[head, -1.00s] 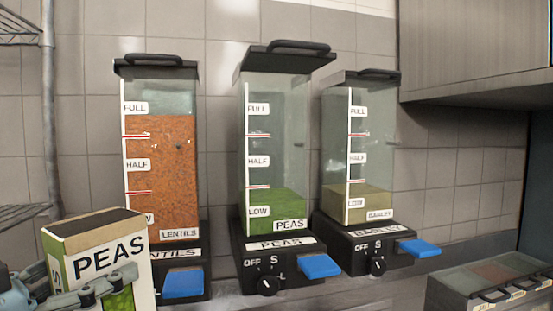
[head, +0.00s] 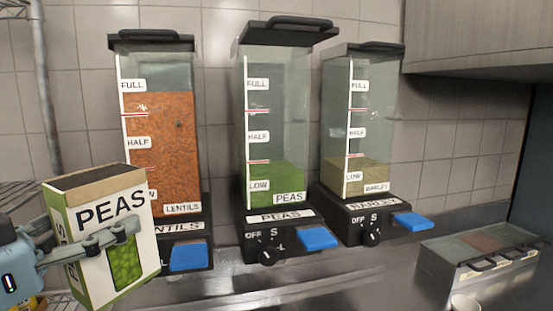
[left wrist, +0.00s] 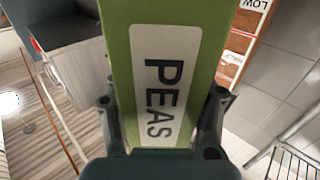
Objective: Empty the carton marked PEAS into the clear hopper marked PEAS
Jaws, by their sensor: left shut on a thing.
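The PEAS carton (head: 110,215) is upright at the lower left of the head view, white and green with a window of green peas. My left gripper (head: 95,252) is shut on it, with a finger along its front face. The carton also fills the middle of the left wrist view (left wrist: 165,85), between the fingers. The clear PEAS hopper (head: 280,130) stands in the middle, filled with green to a little above LOW. Its black lid (head: 290,30) sits on top, looking skewed. The carton is apart from it, to its lower left. My right gripper is not in view.
The LENTILS hopper (head: 160,130) stands between the carton and the PEAS hopper, filled well above HALF. The BARLEY hopper (head: 360,120) is on the right. Blue levers stick out in front.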

